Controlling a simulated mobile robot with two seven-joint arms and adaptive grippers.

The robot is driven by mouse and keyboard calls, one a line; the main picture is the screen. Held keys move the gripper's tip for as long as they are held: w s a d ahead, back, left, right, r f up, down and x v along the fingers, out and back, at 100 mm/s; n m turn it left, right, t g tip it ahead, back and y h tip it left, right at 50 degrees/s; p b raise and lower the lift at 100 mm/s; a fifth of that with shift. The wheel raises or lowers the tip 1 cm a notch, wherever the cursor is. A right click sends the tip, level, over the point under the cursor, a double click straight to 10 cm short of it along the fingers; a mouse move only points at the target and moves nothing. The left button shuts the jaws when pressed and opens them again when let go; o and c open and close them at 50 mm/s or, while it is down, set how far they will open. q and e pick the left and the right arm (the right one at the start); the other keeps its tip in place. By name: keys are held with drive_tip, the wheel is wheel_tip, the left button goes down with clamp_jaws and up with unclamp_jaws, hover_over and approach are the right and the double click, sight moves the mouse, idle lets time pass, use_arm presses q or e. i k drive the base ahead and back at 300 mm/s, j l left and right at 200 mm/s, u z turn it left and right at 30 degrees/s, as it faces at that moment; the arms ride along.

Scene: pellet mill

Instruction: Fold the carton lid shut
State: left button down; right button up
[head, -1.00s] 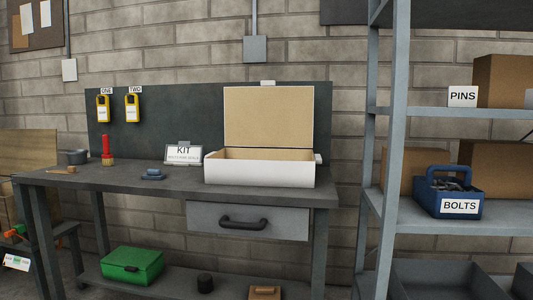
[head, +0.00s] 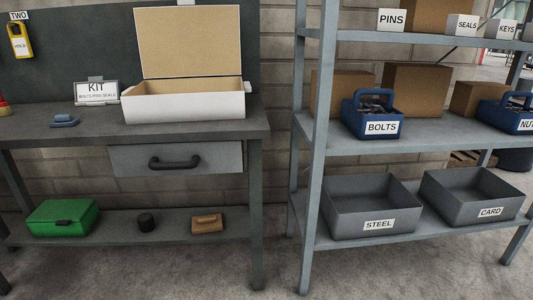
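The white carton (head: 185,107) stands on the dark workbench, near its right end. Its lid (head: 188,41) is raised upright along the back edge, with the tan inner face toward me. The carton is open at the top, and its floor is hidden behind the front wall. Neither of my grippers shows in the head view.
The workbench (head: 50,132) has a drawer (head: 178,159) below the carton. A KIT sign (head: 96,92) and a blue object (head: 64,121) stand left of the carton. A grey shelf (head: 440,137) at right holds blue BOLTS (head: 372,116) and grey STEEL (head: 370,207) bins.

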sight(188, 39)
drive_tip(key=i+j, duration=0.25)
drive_tip(key=i, duration=0.15)
drive_tip(key=i+j+u, duration=0.1)
drive_tip(key=i+j, duration=0.4)
drive_tip(key=i, duration=0.3)
drive_tip(key=i+j+u, duration=0.1)
drive_tip(key=i+j, duration=0.15)
drive_tip(key=i, duration=0.2)
drive_tip(key=i+j, duration=0.2)
drive_tip(key=i, duration=0.2)
drive_tip(key=k+l, duration=0.2)
drive_tip(key=k, duration=0.2)
drive_tip(key=k+l, duration=0.25)
drive_tip(key=k, duration=0.2)
drive_tip(key=i+j, duration=0.15)
drive_tip(key=i, duration=0.15)
drive_tip(key=i+j, duration=0.2)
drive_tip(key=i+u, duration=0.05)
drive_tip(key=i, duration=0.05)
